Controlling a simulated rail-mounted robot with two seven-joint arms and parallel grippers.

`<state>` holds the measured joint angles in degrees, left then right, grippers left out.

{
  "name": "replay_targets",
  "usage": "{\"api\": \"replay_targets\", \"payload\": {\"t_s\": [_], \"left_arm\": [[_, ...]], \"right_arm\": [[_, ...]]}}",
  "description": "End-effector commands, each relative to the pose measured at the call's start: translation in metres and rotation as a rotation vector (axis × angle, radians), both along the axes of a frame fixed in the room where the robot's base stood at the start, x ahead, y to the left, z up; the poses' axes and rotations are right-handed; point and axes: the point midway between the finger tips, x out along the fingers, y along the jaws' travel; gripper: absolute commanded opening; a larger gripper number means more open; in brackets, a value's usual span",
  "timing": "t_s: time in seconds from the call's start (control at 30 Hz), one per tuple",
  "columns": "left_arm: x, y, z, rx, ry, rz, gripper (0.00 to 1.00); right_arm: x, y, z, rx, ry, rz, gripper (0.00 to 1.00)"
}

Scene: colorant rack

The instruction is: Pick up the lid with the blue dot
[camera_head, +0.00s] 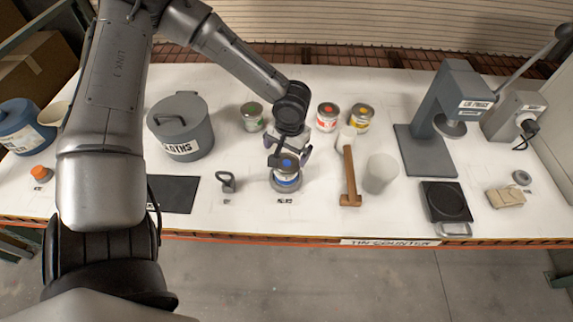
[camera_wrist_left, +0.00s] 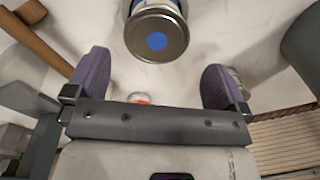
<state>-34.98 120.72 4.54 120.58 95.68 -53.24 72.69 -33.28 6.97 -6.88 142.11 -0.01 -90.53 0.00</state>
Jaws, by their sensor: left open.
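The lid with the blue dot (camera_wrist_left: 157,41) is a round grey metal disc on top of a tin with a blue band. In the head view this tin (camera_head: 287,179) stands upright on a round grey base near the front edge of the counter, its lid partly covered by my gripper. My left gripper (camera_head: 288,151) is above and just behind the tin. In the left wrist view its two purple-padded fingers (camera_wrist_left: 155,84) are spread apart with nothing held, and the lid lies beyond their tips, apart from them. My right gripper is not in view.
Tins with green (camera_head: 252,117), red (camera_head: 327,117) and yellow (camera_head: 361,117) markings stand behind. A wooden-handled mallet (camera_head: 349,175) and a white cylinder (camera_head: 381,173) are right of the tin. A small dark handled tool (camera_head: 227,182) and a grey pot (camera_head: 181,130) are to the left.

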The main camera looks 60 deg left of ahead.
Motion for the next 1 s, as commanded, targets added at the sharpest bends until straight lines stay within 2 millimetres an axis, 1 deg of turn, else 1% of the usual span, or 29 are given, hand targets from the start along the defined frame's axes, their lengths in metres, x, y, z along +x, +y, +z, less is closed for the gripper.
{"api": "replay_targets", "payload": {"t_s": [0.13,0.4,0.5,0.63,0.83,0.87,1.0], "left_arm": [[0.000,0.000,-0.008,0.001,0.002,-0.001,1.00],[-0.001,-0.001,-0.042,0.001,0.003,-0.001,1.00],[-0.001,0.000,-0.050,0.002,0.001,-0.001,1.00],[-0.001,0.000,-0.054,0.001,0.001,0.000,1.00],[-0.001,0.000,-0.054,0.001,-0.001,0.000,1.00],[-0.001,0.000,-0.053,0.001,-0.001,0.000,0.98],[-0.001,0.000,-0.053,0.000,0.000,0.000,0.85]], "right_arm": [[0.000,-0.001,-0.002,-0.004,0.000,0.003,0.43],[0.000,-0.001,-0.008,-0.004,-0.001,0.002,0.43],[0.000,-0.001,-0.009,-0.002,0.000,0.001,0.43],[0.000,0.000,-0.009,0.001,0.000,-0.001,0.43],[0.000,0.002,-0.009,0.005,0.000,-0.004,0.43],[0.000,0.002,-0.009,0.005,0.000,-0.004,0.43],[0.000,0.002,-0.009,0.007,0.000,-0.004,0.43]]}}
